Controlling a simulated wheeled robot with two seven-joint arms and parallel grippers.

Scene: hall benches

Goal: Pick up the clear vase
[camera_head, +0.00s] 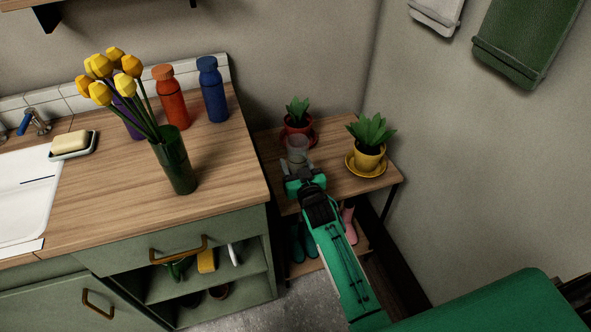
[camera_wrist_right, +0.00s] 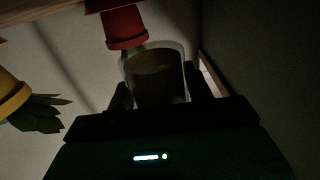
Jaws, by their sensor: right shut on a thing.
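The clear vase (camera_head: 297,148) is a small see-through cup shape at the small wooden side table, in front of the red-potted plant. My right gripper (camera_head: 299,168) reaches it from the front and is shut on it. In the right wrist view the clear vase (camera_wrist_right: 157,62) sits between the two dark fingers of my right gripper (camera_wrist_right: 158,90). Whether its base touches the table is hidden by the gripper. My left gripper is not in view.
A red pot (camera_head: 297,126) with a plant stands close behind the vase, and a yellow pot (camera_head: 370,160) on a saucer stands to its right. The counter (camera_head: 225,165) at left holds a green vase (camera_head: 176,165) of yellow tulips and several bottles. A wall bounds the right.

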